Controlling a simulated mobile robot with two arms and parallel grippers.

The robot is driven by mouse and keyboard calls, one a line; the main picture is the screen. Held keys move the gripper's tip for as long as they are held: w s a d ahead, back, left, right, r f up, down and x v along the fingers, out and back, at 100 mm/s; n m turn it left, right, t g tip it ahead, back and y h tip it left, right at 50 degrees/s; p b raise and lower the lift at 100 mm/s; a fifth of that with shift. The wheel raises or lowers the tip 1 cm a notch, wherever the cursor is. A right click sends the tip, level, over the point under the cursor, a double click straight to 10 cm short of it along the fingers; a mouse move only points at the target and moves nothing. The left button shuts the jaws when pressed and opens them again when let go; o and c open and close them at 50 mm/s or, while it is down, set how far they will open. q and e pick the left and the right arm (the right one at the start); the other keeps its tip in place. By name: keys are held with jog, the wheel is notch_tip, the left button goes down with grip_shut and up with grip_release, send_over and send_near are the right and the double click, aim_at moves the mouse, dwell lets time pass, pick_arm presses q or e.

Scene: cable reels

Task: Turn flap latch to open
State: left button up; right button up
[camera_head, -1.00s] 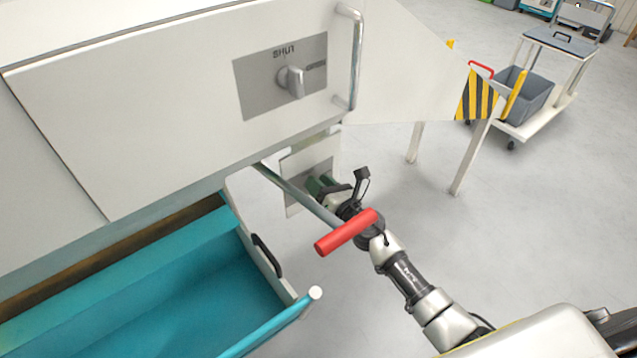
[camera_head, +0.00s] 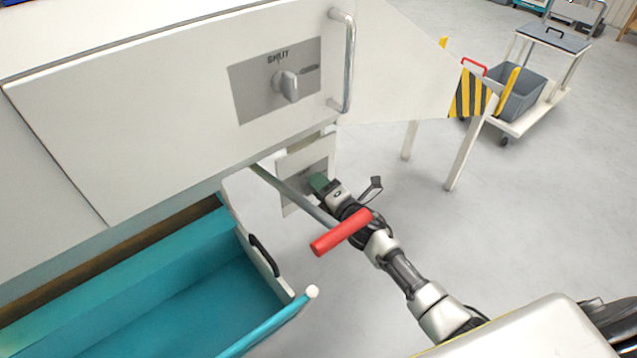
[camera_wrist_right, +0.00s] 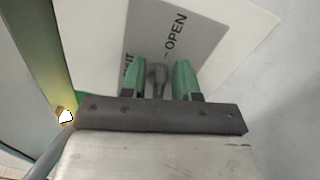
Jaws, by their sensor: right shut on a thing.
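A lower grey latch plate (camera_head: 290,185) hangs under the machine's white panel. In the right wrist view the plate (camera_wrist_right: 205,30) reads OPEN, with part of another word to its left. My right gripper (camera_head: 318,184) is at this plate, its green fingers on either side of a small grey latch knob (camera_wrist_right: 158,80). The gripper is shut on that knob. In the head view the fingers hide the knob. My left gripper is not in view.
A second plate with a knob (camera_head: 288,86), marked SHUT, is on the white panel beside a metal handle (camera_head: 346,62). A rod with a red grip (camera_head: 340,232) crosses in front of my right wrist. A teal drawer (camera_head: 215,285) stands open at lower left.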

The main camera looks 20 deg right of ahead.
jog(key=shift+f+m, duration=0.15)
jog(key=shift+m, duration=0.45)
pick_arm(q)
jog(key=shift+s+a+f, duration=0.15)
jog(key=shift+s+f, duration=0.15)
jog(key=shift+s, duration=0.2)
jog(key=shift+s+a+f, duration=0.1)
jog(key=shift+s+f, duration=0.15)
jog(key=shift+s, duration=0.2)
pick_arm(e)
jog(key=shift+f+m, duration=0.15)
jog(key=shift+m, duration=0.55)
jog(key=o, duration=0.6)
jog(key=shift+s, duration=0.1)
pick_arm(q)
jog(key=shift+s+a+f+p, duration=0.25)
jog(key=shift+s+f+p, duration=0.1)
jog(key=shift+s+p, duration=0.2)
pick_arm(e)
jog(key=v, duration=1)
jog(key=shift+s+d, duration=0.2)
jog(key=shift+s, duration=0.1)
